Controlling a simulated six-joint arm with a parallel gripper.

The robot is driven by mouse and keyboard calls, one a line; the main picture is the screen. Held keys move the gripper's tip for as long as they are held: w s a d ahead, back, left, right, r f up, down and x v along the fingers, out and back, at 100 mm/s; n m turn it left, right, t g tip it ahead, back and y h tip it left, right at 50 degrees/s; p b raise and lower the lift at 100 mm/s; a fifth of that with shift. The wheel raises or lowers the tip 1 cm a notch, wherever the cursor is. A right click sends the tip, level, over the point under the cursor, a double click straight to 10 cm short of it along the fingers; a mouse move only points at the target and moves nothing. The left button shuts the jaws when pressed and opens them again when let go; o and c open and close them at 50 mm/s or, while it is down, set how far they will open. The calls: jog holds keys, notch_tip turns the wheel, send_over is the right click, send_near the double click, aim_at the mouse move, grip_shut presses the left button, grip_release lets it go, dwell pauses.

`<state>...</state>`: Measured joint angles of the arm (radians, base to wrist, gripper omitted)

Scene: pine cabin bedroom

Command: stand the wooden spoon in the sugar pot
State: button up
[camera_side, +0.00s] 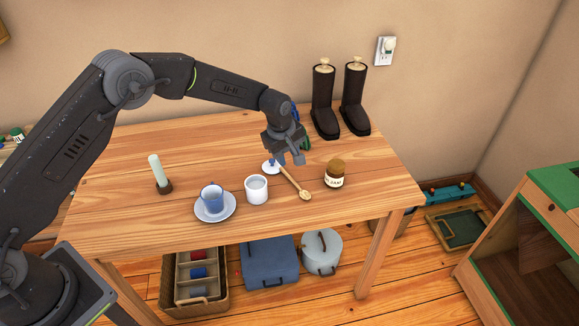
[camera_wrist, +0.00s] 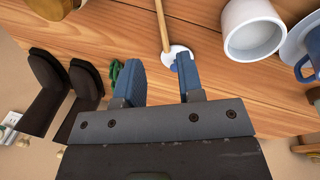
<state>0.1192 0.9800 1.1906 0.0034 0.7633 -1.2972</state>
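The wooden spoon (camera_side: 294,185) lies on the table with its bowl toward the front. Its handle (camera_wrist: 161,22) points to the gap between my fingers in the wrist view, its end by the small white lid (camera_wrist: 177,51). That lid, with a blue knob, also shows in the side view (camera_side: 267,168). The white sugar pot (camera_side: 257,191) stands uncovered to the left of the spoon; it shows at the upper right of the wrist view (camera_wrist: 236,37). My gripper (camera_side: 289,161) is open and empty above the handle end; its fingertips (camera_wrist: 158,62) are apart. I cannot tell their exact height.
A blue cup (camera_side: 212,198) on a saucer (camera_side: 230,213) stands left of the pot. A labelled jar (camera_side: 334,176) stands right of the spoon. A pale candle (camera_side: 159,171) is farther left. Dark boots (camera_side: 323,105) stand at the back right. The table's front right is clear.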

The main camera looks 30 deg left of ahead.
jog(key=s+a+r+m+t, duration=0.1)
jog(key=s+a+r+m, duration=0.15)
jog(key=s+r, duration=0.75)
jog(key=s+a+r+m+t, duration=0.15)
jog(key=s+r+m, duration=0.35)
jog(key=r, duration=0.8)
jog(key=s+a+m, duration=0.1)
jog(key=s+m, duration=0.2)
jog(key=s, duration=0.8)
jog(key=s+a+r+m, duration=0.1)
jog(key=s+a+m, duration=0.1)
jog(key=s, duration=1)
jog(key=shift+s+r+m+t, duration=0.15)
jog(key=shift+s+m+t, duration=0.05)
jog(key=shift+m+t, duration=0.2)
jog(key=c, duration=0.3)
